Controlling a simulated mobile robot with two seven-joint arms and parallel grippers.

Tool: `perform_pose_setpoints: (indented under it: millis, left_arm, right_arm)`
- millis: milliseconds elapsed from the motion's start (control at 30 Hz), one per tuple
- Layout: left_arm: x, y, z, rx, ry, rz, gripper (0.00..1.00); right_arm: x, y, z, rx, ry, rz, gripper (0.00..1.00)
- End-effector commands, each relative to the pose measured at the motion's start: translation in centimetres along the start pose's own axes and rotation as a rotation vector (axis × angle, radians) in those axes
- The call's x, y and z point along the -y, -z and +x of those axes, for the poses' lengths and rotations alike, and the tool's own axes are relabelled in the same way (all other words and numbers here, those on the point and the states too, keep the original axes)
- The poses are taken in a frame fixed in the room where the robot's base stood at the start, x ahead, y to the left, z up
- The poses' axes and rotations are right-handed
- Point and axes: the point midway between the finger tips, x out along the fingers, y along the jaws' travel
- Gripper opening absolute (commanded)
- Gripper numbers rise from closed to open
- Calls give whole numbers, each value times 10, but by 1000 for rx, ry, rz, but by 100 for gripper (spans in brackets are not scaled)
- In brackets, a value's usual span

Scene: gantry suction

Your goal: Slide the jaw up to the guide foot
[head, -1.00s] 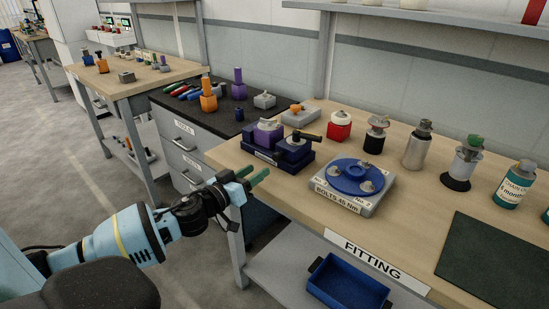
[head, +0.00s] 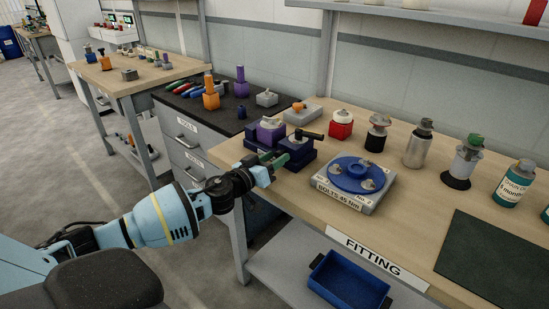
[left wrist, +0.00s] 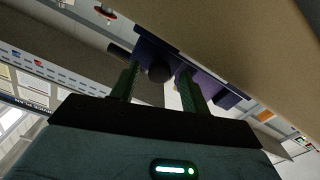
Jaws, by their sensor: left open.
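A dark navy sliding fixture (head: 305,150) sits at the left end of the wooden bench. On it are a purple block (head: 270,131) with a pale top and, to its right, a navy block (head: 296,143) with a black lever; I cannot tell for sure which is the jaw and which the guide foot. My left gripper (head: 274,160) is open, its green fingers at the fixture's front side. In the left wrist view its fingers (left wrist: 157,85) are spread, with a dark round knob (left wrist: 160,73) of the navy fixture (left wrist: 180,60) beyond and between them. Contact cannot be told.
A grey plate with a blue disc (head: 355,175) stands right of the fixture. A red-based jar (head: 341,125) and several bottles stand behind. A blue bin (head: 350,283) is on the lower shelf.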

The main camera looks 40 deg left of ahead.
Motion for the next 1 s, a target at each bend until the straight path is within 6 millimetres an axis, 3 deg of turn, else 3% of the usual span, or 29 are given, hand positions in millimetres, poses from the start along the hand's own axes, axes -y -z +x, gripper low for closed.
perform_pose_setpoints:
  millis: [400,767,1000]
  left_arm:
    - [0,0,5,1,-1,1,46]
    - [0,0,5,0,-1,1,0]
    - [3,0,5,1,1,0,0]
  right_arm:
    - [0,0,0,0,0,0,36]
    - [0,0,0,0,0,0,36]
    - [0,0,0,1,0,0,36]
